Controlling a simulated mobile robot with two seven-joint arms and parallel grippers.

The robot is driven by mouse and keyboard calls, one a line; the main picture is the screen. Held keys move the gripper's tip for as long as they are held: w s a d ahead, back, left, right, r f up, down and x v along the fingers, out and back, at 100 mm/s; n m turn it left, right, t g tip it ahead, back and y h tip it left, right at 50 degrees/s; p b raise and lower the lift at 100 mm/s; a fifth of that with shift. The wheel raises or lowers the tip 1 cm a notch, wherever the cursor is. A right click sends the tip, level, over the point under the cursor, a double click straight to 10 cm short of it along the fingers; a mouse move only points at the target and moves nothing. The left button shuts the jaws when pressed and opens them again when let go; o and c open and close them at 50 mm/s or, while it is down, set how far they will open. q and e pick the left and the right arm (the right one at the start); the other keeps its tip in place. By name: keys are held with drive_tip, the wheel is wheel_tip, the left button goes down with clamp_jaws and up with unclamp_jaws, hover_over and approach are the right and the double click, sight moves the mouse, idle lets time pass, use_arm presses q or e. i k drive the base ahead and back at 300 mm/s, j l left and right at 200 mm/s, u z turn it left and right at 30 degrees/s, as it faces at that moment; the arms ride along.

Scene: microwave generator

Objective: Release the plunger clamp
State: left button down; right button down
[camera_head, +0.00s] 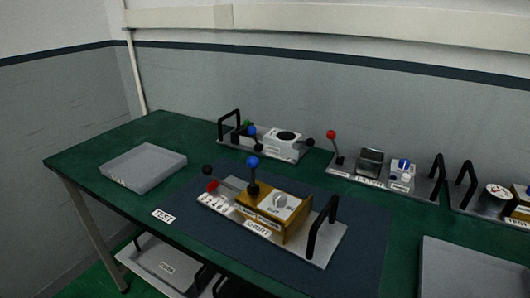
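A silver fixture plate (320,253) lies on the dark mat, carrying a brass block (292,228) with a pale dial face on top. A lever with a blue ball (253,162) stands upright at the block's left end. A black ball (207,170) and a red part (212,186) are at the plate's left end, by a rod pointing toward the block. These look like clamp parts, but I cannot tell which is the plunger clamp or whether it is closed. Neither of my grippers is in view.
The green table (120,148) holds a grey tray (143,167) at left and another tray (470,270) at front right. Behind the mat (350,270) stand a module with a black round top (286,136), a red-ball lever module (331,134) and a third at far right (497,191).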

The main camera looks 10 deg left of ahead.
sight(253, 161)
drive_tip(key=i+j, duration=1.1)
drive_tip(key=i, duration=0.2)
